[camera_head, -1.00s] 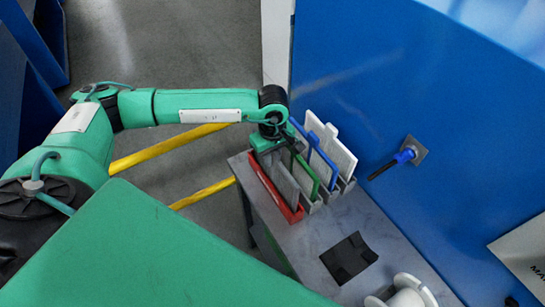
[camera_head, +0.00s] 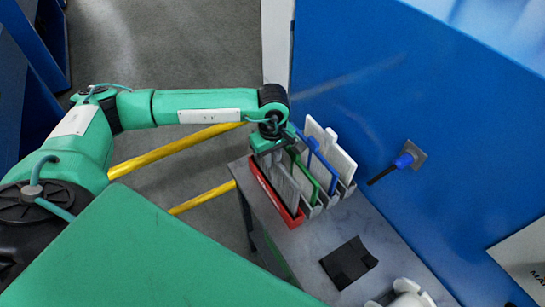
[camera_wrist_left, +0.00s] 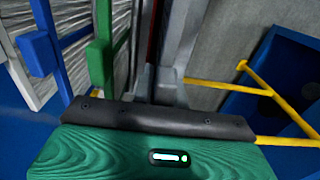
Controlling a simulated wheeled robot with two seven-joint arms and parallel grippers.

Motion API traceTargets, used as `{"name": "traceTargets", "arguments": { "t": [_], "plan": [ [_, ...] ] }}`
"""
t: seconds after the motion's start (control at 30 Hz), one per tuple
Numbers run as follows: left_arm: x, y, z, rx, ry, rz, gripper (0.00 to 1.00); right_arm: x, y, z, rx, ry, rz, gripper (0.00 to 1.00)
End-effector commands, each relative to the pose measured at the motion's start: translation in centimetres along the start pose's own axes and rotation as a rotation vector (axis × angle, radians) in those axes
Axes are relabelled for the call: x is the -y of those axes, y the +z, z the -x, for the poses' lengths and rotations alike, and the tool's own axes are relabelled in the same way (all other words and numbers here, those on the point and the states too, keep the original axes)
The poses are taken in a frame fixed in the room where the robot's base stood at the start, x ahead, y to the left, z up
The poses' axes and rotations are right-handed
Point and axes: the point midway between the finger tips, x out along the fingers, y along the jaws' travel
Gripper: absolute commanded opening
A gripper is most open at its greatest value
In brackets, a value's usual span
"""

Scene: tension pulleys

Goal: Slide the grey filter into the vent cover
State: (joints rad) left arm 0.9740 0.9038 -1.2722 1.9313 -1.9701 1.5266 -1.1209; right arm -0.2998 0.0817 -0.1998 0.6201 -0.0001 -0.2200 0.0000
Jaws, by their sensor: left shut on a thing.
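My left gripper (camera_head: 268,146) is above the rack at the table's far left corner, pointing down and shut on the grey filter (camera_head: 284,184). The grey filter is a thin upright panel standing between a red holder (camera_head: 272,196) and a green-framed filter (camera_head: 306,178). I cannot tell whether its lower edge rests in a slot. In the left wrist view the grey filter (camera_wrist_left: 180,45) runs away from between the fingers, and its tip is out of view. No piece can be surely made out as the vent cover. My right gripper is not in view.
A blue-framed filter (camera_head: 322,166) and white panels (camera_head: 340,158) stand close on the right in the grey rack. A black square piece (camera_head: 348,262) and a white spool (camera_head: 405,294) lie on the grey table.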

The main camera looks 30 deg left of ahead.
Motion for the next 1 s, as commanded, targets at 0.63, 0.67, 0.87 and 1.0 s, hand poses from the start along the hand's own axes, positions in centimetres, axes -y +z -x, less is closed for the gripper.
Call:
{"name": "traceTargets", "arguments": {
  "t": [0.63, 0.67, 0.87, 1.0],
  "plan": [
    [0.0, 0.0, 2.8, 0.0, 0.001, 0.0, 0.0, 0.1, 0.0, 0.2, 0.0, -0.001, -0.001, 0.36],
    [0.0, 0.0, 2.9, 0.0, 0.0, 0.0, 0.0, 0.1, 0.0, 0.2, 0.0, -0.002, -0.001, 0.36],
    [0.0, 0.0, 3.1, 0.0, 0.0, 0.0, 0.0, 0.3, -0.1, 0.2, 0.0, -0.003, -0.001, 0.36],
    [0.0, 0.0, 3.1, 0.0, 0.0, 0.0, 0.0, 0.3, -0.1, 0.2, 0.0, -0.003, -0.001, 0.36]
  ]
}}
